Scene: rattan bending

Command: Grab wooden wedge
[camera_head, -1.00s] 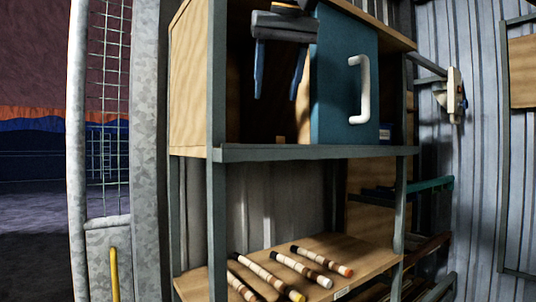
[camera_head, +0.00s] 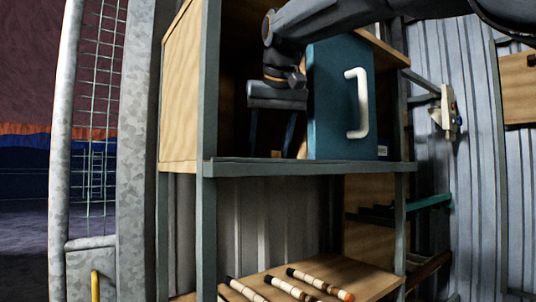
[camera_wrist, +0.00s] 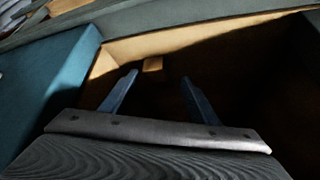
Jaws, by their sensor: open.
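The wooden wedge (camera_head: 277,153) is a small tan block on the floor of the upper cabinet compartment, just above the shelf edge in the head view. It also shows in the wrist view (camera_wrist: 152,64), ahead of the fingertips and between their lines, a little nearer the left finger. My gripper (camera_head: 270,147) is inside the compartment with its two blue fingers pointing down at the wedge. In the wrist view my gripper (camera_wrist: 159,77) is open and empty, with a gap to the wedge. The wedge's full shape is hard to tell in the shadow.
A blue door (camera_head: 335,105) with a white handle (camera_head: 358,103) stands close at the gripper's right in the head view. A grey shelf edge (camera_head: 300,168) runs below the compartment. Several banded rods (camera_head: 320,284) lie on the lower shelf. A mesh gate (camera_head: 95,125) is at left.

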